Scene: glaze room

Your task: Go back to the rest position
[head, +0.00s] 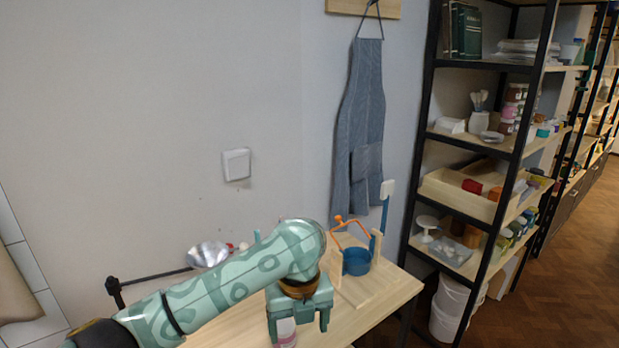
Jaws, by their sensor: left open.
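My left gripper (298,326) shows at the bottom centre in the head view, pointing down over the wooden table (375,297). It is open, with its two fingers apart. A small pinkish jar (286,335) shows at its left finger; I cannot tell whether they touch. My left forearm comes in from the lower left and hides part of the table. My right gripper is not in view.
A blue pot (356,262) with an orange handle stands on a wooden stand right of my gripper. A silver bowl (208,254) lies behind my forearm. A black-framed shelf (477,197) stands at right, with white buckets (449,307) below. The floor at right is clear.

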